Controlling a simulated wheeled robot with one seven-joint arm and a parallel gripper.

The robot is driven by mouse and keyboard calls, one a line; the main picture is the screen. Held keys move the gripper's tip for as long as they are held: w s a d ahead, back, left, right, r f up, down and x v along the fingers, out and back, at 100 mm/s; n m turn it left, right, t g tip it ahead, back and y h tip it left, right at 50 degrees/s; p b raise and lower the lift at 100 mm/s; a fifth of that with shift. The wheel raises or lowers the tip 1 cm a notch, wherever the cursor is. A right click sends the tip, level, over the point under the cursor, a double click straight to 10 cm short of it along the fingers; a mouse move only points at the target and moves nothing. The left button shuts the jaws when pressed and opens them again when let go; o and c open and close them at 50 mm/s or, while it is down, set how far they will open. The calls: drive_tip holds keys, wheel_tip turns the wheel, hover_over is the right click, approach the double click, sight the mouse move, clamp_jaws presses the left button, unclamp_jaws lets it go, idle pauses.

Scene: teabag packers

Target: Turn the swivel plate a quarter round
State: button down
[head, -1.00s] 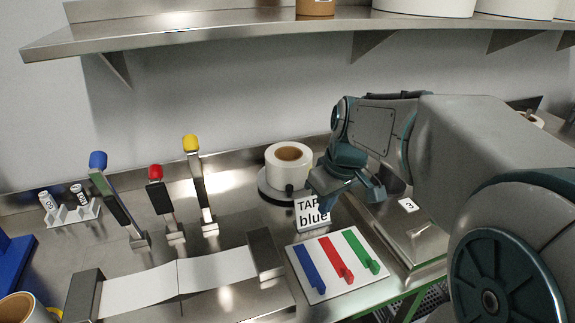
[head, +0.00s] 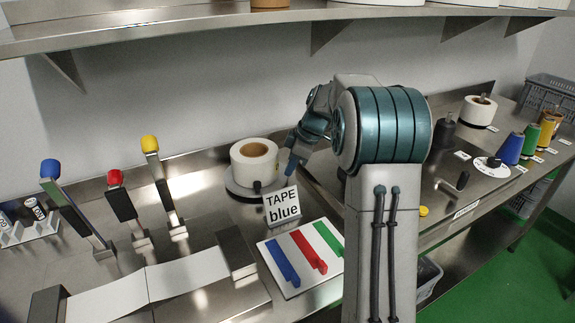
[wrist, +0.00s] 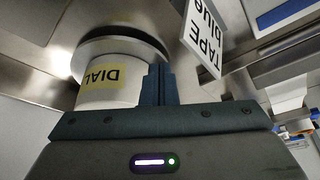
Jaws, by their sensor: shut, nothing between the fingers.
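The swivel plate (head: 236,188) is a round grey metal disc on the bench by the back wall. A white tape roll (head: 249,172) with a brown core stands on it. In the wrist view the shut fingers (wrist: 158,85) are beside the white roll (wrist: 100,97), which bears a yellow DIAL label (wrist: 103,75). Whether they touch the roll or plate I cannot tell.
A "TAPE blue" sign (head: 282,207) stands just in front of the plate. A white board with coloured bars (head: 300,257) lies nearer. Several levers (head: 163,182) stand to the left. A shelf (head: 200,28) overhangs the back.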

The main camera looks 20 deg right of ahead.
sight(263, 193)
drive_tip(key=p+x, duration=0.1)
drive_tip(key=x, duration=0.6)
drive_tip(key=shift+a, duration=0.2)
drive_tip(key=shift+w+a+r+p, duration=0.1)
drive_tip(key=shift+w+a+p, duration=0.2)
drive_tip(key=shift+a, duration=0.25)
drive_tip(key=shift+w+a+r+p, duration=0.15)
drive_tip(key=shift+w+a, duration=0.15)
drive_tip(key=shift+a, duration=0.25)
drive_tip(key=shift+w+a+f, duration=0.2)
drive_tip(key=shift+w+a, duration=0.05)
drive_tip(key=shift+a, duration=0.25)
drive_tip(key=shift+a, duration=0.1)
